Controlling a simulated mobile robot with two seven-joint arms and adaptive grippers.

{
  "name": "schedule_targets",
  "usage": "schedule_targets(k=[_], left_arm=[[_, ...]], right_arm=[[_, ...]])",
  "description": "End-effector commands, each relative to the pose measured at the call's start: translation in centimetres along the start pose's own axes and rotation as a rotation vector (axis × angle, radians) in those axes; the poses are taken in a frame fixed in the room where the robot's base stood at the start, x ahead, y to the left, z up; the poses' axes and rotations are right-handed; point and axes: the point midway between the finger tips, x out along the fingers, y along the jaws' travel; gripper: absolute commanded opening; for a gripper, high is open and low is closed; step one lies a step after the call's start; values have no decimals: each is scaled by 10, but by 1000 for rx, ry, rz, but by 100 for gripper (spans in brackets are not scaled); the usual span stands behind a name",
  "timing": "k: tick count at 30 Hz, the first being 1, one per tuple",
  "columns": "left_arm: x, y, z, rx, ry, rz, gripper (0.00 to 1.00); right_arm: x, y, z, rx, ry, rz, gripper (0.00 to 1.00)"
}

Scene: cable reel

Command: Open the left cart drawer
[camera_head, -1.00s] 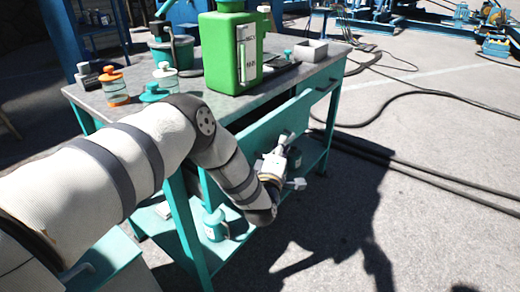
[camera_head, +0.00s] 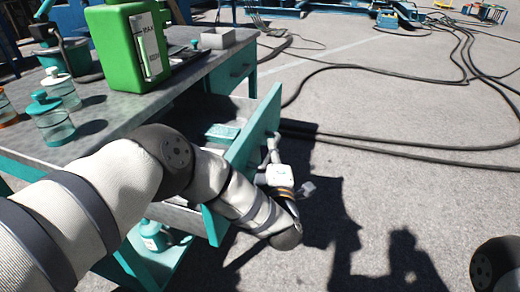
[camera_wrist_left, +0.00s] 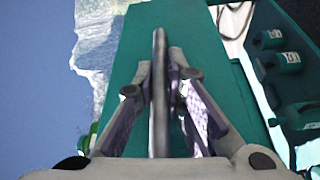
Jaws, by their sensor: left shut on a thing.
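The left cart drawer shows in the head view with its teal front (camera_head: 238,158) standing well out from the cart (camera_head: 130,100). Its grey inside is visible, with a small teal item (camera_head: 222,132) in it. My left gripper (camera_head: 272,154) is at the outer face of the drawer front. In the left wrist view, my left gripper's fingers (camera_wrist_left: 160,88) are closed on both sides of the long drawer handle (camera_wrist_left: 160,50), against the teal drawer front (camera_wrist_left: 205,45). My left forearm hides part of the drawer's near end. My right gripper is not in view.
A second drawer (camera_head: 238,72) farther along looks shut. Black cables (camera_head: 400,148) cross the floor. Bare floor lies right of the drawer.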

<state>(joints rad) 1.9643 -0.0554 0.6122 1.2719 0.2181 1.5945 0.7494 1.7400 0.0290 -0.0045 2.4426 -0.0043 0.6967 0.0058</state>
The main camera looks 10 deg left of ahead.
Motion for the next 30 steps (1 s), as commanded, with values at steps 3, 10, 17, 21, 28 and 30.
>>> schedule_targets(k=[3, 10, 17, 21, 28, 30], left_arm=[[-1, 0, 3, 0, -2, 0, 0], [-1, 1, 4, -1, -3, 0, 0], [-1, 1, 4, -1, -2, 0, 20], [-1, 1, 3, -1, -2, 0, 20], [-24, 0, 4, 0, -6, -3, 20], [-43, 0, 5, -1, -7, -4, 20]], right_arm=[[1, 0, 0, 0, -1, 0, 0], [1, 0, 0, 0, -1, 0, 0], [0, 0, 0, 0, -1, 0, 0], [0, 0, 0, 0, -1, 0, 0], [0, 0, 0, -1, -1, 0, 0], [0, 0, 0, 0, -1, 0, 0]])
